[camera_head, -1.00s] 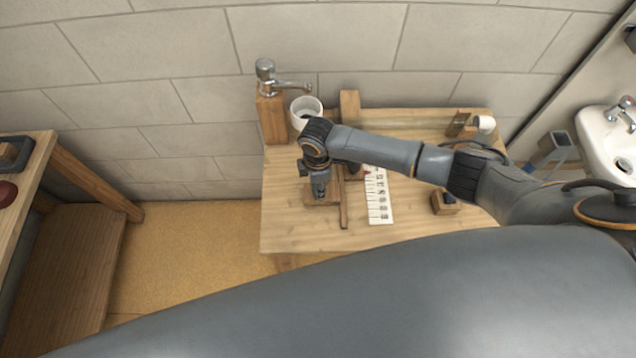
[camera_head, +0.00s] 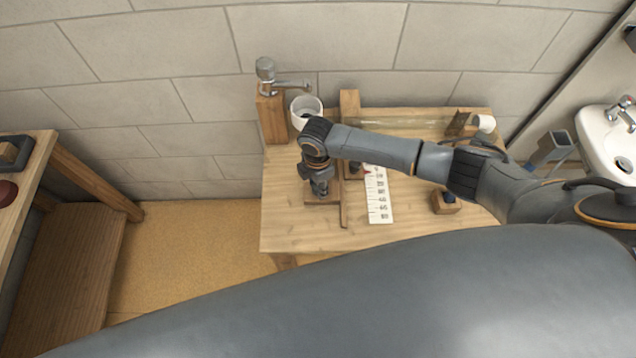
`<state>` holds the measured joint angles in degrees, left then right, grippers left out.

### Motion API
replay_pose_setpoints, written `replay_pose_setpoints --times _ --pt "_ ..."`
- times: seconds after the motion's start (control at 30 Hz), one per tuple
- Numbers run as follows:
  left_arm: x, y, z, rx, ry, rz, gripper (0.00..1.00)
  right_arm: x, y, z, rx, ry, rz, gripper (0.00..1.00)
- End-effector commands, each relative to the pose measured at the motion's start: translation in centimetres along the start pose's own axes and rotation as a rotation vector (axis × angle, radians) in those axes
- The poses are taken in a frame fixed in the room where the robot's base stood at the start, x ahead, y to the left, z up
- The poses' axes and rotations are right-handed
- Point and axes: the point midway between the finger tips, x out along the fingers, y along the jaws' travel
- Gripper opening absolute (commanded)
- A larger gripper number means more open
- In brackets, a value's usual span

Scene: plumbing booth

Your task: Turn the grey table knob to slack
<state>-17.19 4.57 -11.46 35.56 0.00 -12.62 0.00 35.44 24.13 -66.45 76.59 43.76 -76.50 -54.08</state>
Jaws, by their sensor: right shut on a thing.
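My right arm reaches in from the right over the wooden table (camera_head: 285,232). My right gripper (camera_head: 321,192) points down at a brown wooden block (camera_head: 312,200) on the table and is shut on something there. The grey table knob itself is hidden under the gripper, so I cannot see which way it points. A white card (camera_head: 379,200) with a column of dark marks lies just right of the block. My left gripper is not in view.
A chrome tap (camera_head: 266,74) on a wooden post and a white cup (camera_head: 305,110) stand behind the gripper. A white sink (camera_head: 605,140) is at far right. The table's front left is clear.

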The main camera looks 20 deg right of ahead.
Motion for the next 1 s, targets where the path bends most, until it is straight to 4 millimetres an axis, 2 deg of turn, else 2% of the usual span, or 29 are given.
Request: replay_pose_setpoints --times 0.07,0.1,0.2,0.57,0.67,1.0 --pt "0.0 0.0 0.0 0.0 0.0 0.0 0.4 0.0 0.0 -0.1 -0.002 0.002 0.001 0.02" --pt "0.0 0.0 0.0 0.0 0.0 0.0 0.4 0.0 0.0 -0.1 -0.002 0.001 0.001 0.39" --pt "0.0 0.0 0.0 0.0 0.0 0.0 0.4 0.0 0.0 -0.1 -0.002 0.001 0.001 0.56" --pt "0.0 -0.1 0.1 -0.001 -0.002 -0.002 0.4 -0.5 0.1 0.0 0.0 0.0 0.002 0.56" --pt "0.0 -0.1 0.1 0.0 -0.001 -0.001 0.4 -1.7 0.1 0.0 -0.001 0.001 0.003 0.56" --pt "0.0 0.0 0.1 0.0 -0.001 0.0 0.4 -8.7 0.1 0.0 -0.001 0.0 0.004 0.56"
